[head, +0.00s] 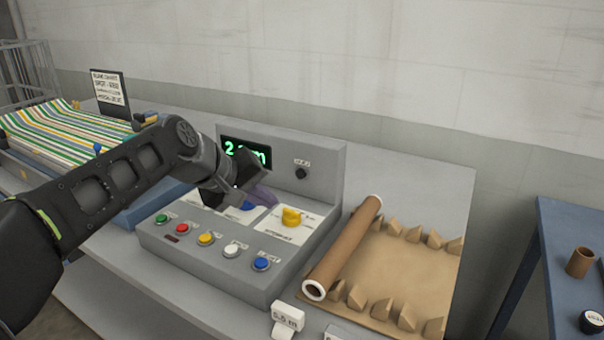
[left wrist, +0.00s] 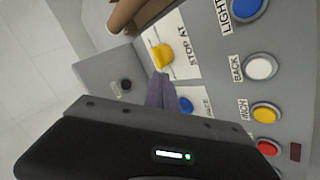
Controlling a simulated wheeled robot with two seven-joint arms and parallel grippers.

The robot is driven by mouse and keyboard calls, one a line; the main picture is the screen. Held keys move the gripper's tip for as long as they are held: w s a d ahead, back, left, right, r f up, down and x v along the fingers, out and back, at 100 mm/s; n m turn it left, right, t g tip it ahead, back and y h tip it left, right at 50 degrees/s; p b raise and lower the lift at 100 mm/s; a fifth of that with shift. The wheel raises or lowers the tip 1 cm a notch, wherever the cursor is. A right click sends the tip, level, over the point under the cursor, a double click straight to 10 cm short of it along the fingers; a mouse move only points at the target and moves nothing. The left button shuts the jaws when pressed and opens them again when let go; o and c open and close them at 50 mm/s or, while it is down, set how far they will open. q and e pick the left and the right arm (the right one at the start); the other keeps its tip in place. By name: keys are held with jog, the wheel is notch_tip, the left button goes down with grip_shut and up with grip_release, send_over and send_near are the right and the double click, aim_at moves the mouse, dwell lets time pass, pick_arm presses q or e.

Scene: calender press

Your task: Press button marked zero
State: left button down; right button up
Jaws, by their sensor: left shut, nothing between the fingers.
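The grey control box (head: 215,262) stands in the middle of the head view. A small dark button (head: 302,173) is on its upright panel, right of the green-lit display (head: 246,152); its label is too small to read surely. In the left wrist view this dark button (left wrist: 126,84) shows left of the fingers. My left gripper (head: 264,195) is shut and empty, in front of the panel, left of and below the dark button and apart from it. Its purple fingers show in the left wrist view (left wrist: 161,92). My right gripper is not in view.
A yellow knob (head: 291,216) and a blue knob (head: 248,206) sit on the sloped top near my fingers. Several coloured buttons, including a white one (head: 231,250), line the front. A brown roll (head: 342,250) lies at right. The wall is behind.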

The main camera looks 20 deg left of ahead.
aim_at(301, 174)
pick_arm(q)
jog(key=w+p, duration=0.1)
jog(key=w, duration=0.1)
jog(key=w+p, duration=0.2)
jog(key=w, duration=0.1)
jog(key=w+d+p, duration=0.1)
jog(key=w+p, duration=0.1)
jog(key=shift+w+r, duration=0.2)
jog(key=shift+w+d+f+p, duration=0.2)
jog(key=shift+w+p, duration=0.2)
jog(key=shift+w, duration=0.2)
jog(key=shift+a, duration=0.1)
dwell(1.4)
jog(key=shift+w, duration=0.15)
jog(key=shift+w+p, duration=0.3)
jog(key=shift+p, duration=0.05)
jog(key=shift+w+p, duration=0.3)
jog(key=shift+w, duration=0.05)
dwell(0.5)
jog(key=shift+s, duration=0.1)
jog(key=shift+s+b, duration=0.6)
jog(key=shift+s, duration=0.1)
